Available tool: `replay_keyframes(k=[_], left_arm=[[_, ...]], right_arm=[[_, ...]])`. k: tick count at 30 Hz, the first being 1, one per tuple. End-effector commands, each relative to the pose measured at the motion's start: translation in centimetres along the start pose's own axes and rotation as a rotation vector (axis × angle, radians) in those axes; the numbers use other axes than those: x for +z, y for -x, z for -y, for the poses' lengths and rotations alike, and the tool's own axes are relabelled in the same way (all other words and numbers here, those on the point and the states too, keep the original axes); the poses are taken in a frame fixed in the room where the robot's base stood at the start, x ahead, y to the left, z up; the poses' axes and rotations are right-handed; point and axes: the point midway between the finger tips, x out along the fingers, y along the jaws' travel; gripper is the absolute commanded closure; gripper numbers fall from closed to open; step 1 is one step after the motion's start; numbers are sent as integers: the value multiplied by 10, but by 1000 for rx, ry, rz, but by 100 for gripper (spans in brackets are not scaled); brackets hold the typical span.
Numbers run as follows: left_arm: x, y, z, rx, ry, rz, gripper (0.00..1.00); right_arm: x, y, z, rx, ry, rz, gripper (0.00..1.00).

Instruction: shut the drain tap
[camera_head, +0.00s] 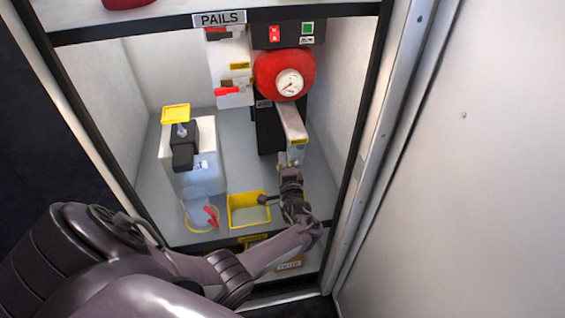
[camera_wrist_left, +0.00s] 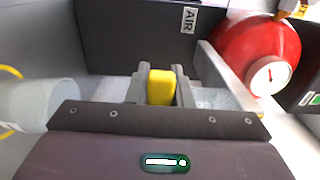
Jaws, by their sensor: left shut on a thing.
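My left gripper (camera_head: 290,174) reaches into the cabinet, just below the front end of a grey metal arm under the red vessel. In the left wrist view its two grey fingers are shut on a yellow block-like handle (camera_wrist_left: 161,88), which looks like the drain tap's handle. In the head view my gripper mostly hides this handle and the tap body, so the tap's angle cannot be told. A yellow-rimmed tray (camera_head: 249,209) sits on the shelf left of my gripper. My right gripper is not in view.
The red vessel (camera_head: 284,74) with a white gauge (camera_head: 289,83) is above my gripper. The cabinet's right frame (camera_head: 365,150) is close to my wrist.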

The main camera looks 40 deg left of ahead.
Motion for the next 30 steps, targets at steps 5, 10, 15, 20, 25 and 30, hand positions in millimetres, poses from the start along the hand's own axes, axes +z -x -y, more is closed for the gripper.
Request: replay_keyframes(k=[5,10,15,20,25,30], left_arm=[[0,0,-1,1,-3,0,100],[0,0,0,1,-2,0,58],[0,0,0,0,0,0,58],[0,4,0,1,1,-1,58],[0,28,0,3,1,-3,58],[0,57,-1,3,1,-2,58]], right_arm=[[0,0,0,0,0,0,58],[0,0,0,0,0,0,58],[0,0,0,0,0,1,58],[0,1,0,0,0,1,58],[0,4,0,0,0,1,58],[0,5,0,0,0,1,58]])
